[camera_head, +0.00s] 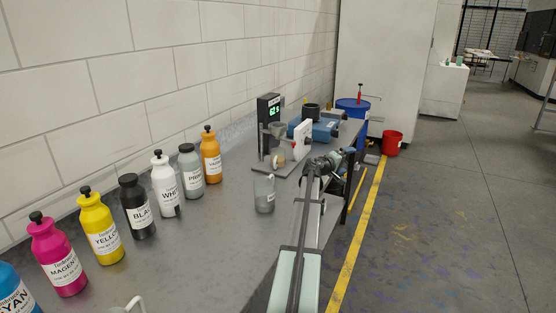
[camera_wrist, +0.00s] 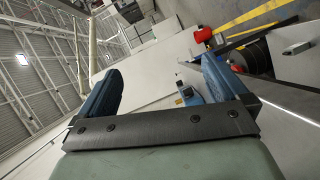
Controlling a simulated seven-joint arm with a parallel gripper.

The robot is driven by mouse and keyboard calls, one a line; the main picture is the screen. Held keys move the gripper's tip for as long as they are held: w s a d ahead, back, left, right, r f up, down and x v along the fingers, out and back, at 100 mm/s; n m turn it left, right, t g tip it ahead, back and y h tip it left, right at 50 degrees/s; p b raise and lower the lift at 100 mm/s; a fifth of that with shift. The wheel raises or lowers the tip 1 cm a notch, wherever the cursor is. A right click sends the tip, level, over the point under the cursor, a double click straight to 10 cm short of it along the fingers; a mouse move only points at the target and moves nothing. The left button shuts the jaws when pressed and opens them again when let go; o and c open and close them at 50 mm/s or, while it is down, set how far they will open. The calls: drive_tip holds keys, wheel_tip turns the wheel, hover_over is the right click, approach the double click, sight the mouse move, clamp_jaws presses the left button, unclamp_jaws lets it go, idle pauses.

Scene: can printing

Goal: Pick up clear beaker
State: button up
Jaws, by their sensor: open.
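The clear beaker (camera_head: 265,193) stands upright on the grey bench, left of my arm in the head view. It looks empty, and I cannot make it out in the wrist view. My gripper (camera_head: 342,157) is beyond and to the right of the beaker, near the bench's right edge, and is not touching it. In the wrist view my gripper (camera_wrist: 160,84) shows two blue fingers spread wide with nothing between them. My own arm hides part of the bench's right edge.
Several labelled ink bottles, including magenta (camera_head: 62,262), black (camera_head: 138,212) and orange (camera_head: 210,160), line the wall side. A scale with a display (camera_head: 270,125) and a blue machine (camera_head: 322,130) stand behind the beaker. A red bucket (camera_head: 392,143) is on the floor.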

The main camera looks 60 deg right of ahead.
drive_tip(key=w+a+r+m+g+y, duration=0.1)
drive_tip(key=w+a+r+m+g, duration=0.1)
drive_tip(key=w+a+r+g, duration=0.45)
drive_tip(key=w+a+r+m+g+y, duration=0.1)
drive_tip(key=w+a+r, duration=0.2)
drive_tip(key=a+r, duration=0.7)
drive_tip(key=m+t, duration=1)
drive_tip(key=m, duration=0.1)
approach(275, 152)
drive_tip(key=x, duration=0.3)
drive_tip(key=w+x, duration=0.1)
drive_tip(key=x, duration=0.1)
drive_tip(key=shift+d, duration=0.1)
drive_tip(key=shift+s+x, duration=0.15)
drive_tip(key=shift+x, duration=1.3)
drive_tip(key=shift+s+x, duration=0.15)
drive_tip(key=shift+x, duration=1.3)
drive_tip(key=shift+c, duration=0.3)
